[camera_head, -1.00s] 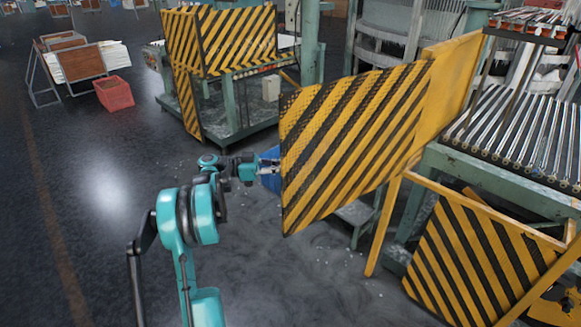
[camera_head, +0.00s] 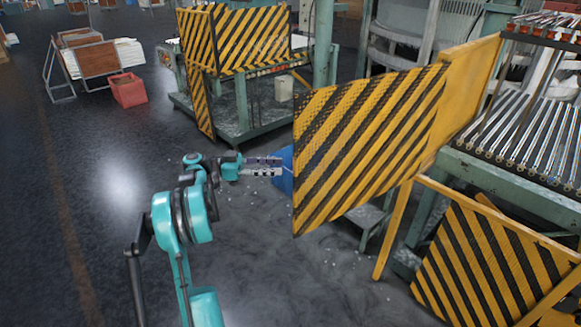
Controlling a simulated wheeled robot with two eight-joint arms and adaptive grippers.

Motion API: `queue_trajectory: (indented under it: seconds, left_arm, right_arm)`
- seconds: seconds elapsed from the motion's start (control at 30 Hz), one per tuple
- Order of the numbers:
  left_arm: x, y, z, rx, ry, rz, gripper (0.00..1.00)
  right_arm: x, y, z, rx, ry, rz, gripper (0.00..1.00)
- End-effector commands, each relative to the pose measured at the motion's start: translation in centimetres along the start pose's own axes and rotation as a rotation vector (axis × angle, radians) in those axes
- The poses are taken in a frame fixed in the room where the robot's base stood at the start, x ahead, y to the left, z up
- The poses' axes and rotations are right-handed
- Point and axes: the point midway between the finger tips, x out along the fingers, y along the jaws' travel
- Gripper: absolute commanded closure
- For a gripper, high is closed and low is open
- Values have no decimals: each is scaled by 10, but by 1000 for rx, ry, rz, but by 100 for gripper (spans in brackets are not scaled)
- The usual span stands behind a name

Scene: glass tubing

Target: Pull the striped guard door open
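The striped guard door (camera_head: 368,145), yellow with black diagonal stripes, hangs at the centre right. It stands swung out from the yellow frame (camera_head: 470,95) of the machine on the right. My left gripper (camera_head: 279,166) is to the left of the door's free edge, at about mid-height. Its two fingers point right and look parted, with nothing visible between them. A small gap shows between the fingertips and the door edge. My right gripper is not in view.
A blue object (camera_head: 286,172) shows behind the door's free edge. A lower striped panel (camera_head: 485,265) stands at the bottom right. Another striped guard and green bench (camera_head: 245,105) stand behind. A red crate (camera_head: 128,90) is at the left. The floor (camera_head: 95,190) on the left is clear.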

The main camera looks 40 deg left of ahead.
Motion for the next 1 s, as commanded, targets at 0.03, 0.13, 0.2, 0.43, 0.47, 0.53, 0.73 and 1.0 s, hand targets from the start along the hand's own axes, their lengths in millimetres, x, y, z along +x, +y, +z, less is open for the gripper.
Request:
queue_trajectory:
  seconds: [0.03,0.13,0.2,0.43,0.47,0.53,0.73,1.0]
  left_arm:
    - [-10,0,0,0,0,-2,66]
    - [-25,0,1,0,0,-1,66]
    - [-32,0,0,0,0,-1,66]
    - [-40,0,1,0,-1,0,66]
    - [-40,0,1,0,-1,0,66]
    - [-40,0,1,0,-1,0,66]
    - [-39,0,1,0,-1,0,66]
    - [-39,0,0,0,0,0,66]
  right_arm:
    - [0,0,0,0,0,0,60]
    - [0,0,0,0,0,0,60]
    - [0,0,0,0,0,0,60]
    - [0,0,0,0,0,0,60]
    - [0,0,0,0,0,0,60]
    - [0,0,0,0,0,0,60]
    - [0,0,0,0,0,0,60]
    - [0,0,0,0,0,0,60]
